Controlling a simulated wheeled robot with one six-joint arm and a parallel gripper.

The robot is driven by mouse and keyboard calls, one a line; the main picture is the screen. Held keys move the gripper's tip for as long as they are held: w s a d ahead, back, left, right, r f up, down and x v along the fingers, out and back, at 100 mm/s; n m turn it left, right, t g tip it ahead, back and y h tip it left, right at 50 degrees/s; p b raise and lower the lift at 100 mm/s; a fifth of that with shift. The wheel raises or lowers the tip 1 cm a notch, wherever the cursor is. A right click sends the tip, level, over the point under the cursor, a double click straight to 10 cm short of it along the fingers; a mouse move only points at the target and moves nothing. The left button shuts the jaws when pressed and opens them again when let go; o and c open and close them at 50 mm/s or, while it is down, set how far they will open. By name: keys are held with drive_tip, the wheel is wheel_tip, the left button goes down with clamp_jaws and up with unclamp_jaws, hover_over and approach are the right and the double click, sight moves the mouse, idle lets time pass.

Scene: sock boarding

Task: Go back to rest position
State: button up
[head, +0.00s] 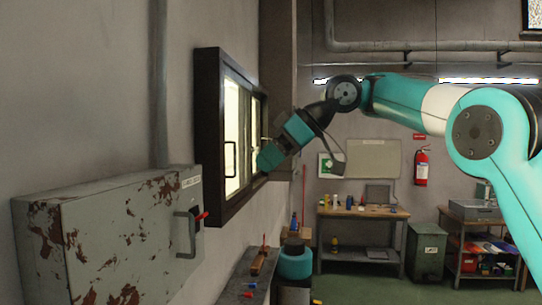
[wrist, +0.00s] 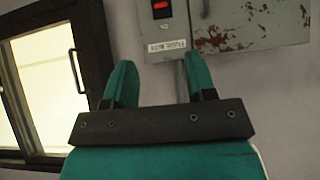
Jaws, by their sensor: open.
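My gripper (head: 270,157) is at the end of my teal arm, raised in front of the dark-framed window (head: 208,150) on the left wall in the head view. In the wrist view my gripper (wrist: 160,75) has its two teal fingers spread apart, with nothing between them. Whether the fingertips touch the window frame is hard to tell in the head view. The rusty grey fuse box (head: 125,240) is on the wall at the lower left; it also shows, with its label and a red switch, at the top of the wrist view (wrist: 240,25).
A ledge (head: 240,280) with small tools runs below the window. A workbench (head: 362,213), a green bin (head: 426,250), a shelf unit (head: 480,240) and a fire extinguisher (head: 421,166) are at the back. The green floor (head: 370,288) between shows open room.

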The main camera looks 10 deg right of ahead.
drive_tip(key=s+d+f+m+g+h+b, duration=0.1)
drive_tip(key=s+f+m+b, duration=0.1)
drive_tip(key=s+f+b, duration=0.4)
drive_tip(key=s+d+f+m+g+h+b, duration=0.1)
drive_tip(key=s+f+b, duration=0.6)
drive_tip(key=s+f, duration=0.8)
drive_tip(key=s+d+f+m+g+h+b, duration=0.1)
drive_tip(key=s+f+b, duration=0.5)
drive_tip(key=f, duration=1.5)
drive_tip(key=s+d+m+h, duration=0.1)
drive_tip(key=s+d+m, duration=0.1)
drive_tip(key=s, duration=0.2)
drive_tip(key=shift+s+m+h+b, duration=0.2)
drive_tip(key=shift+m+h+b, duration=0.1)
drive_tip(key=shift+m, duration=0.1)
